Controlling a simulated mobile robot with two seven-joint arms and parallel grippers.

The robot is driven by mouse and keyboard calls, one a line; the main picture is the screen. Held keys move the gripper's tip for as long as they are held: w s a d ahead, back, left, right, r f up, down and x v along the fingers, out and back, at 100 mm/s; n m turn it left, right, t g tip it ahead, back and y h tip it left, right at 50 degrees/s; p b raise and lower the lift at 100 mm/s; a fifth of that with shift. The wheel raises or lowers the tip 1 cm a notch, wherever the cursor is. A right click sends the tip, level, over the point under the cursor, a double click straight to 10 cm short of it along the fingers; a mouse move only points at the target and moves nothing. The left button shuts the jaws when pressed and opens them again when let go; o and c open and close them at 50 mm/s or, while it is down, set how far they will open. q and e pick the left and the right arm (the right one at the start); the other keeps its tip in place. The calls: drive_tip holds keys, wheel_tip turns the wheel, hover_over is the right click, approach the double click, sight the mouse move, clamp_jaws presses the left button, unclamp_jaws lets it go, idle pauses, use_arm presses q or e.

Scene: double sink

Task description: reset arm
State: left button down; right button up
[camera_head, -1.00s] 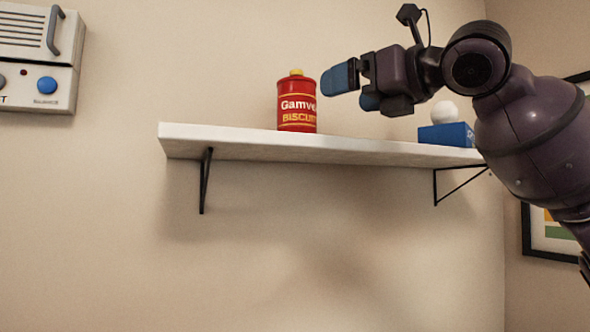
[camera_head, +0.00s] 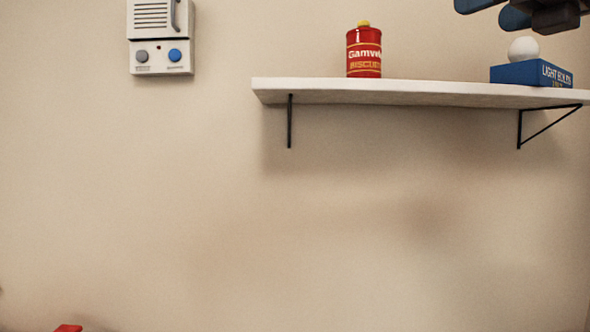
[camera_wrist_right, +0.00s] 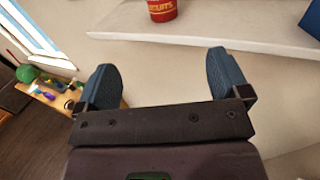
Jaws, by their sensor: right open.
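My right gripper (camera_head: 490,12) is at the top right of the head view, partly cut off by the frame edge, above and in front of the shelf's right part. In the right wrist view its two blue fingers (camera_wrist_right: 163,82) are spread apart with nothing between them. A red biscuit tin (camera_head: 364,53) with a yellow knob stands upright on the shelf. Its lower part also shows in the right wrist view (camera_wrist_right: 162,10), beyond the fingers and apart from them. My left gripper is in neither view.
The white wall shelf (camera_head: 400,93) on black brackets also holds a blue light bulb box (camera_head: 530,73) with a white ball-shaped bulb on top. A wall intercom (camera_head: 160,38) hangs at the upper left. In the right wrist view, a wooden surface (camera_wrist_right: 45,95) carries several small items.

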wheel_tip(320, 180, up, 5)
drive_tip(key=m+t+y, duration=0.2)
drive_tip(key=m+t, duration=0.1)
drive_tip(key=m, duration=0.7)
drive_tip(key=w+a+f+m+t, duration=0.1)
drive_tip(key=w+f+m, duration=0.55)
drive_tip(key=f, duration=0.35)
drive_tip(key=w+f+m, duration=0.5)
drive_tip(key=w+f, duration=0.2)
drive_tip(key=f, duration=0.4)
wheel_tip(320, 180, down, 27)
drive_tip(key=w+d+m+g+h, duration=0.1)
drive_tip(key=w+d+m+h, duration=0.15)
drive_tip(key=m, duration=0.65)
drive_tip(key=s+f+m+g+h, duration=0.25)
drive_tip(key=s+f, duration=0.35)
drive_tip(key=f, duration=0.7)
drive_tip(key=s+f+m+g+h, duration=0.1)
drive_tip(key=s+f+m+h, duration=0.15)
drive_tip(key=s+f, duration=0.7)
drive_tip(key=s+d+f+m+g+h, duration=0.1)
drive_tip(key=s+f+m+g, duration=0.3)
drive_tip(key=s+f, duration=1.2)
wheel_tip(320, 180, down, 5)
drive_tip(key=shift+s+d+h, duration=0.15)
drive_tip(key=shift+s+h, duration=0.25)
drive_tip(key=shift+h, duration=0.15)
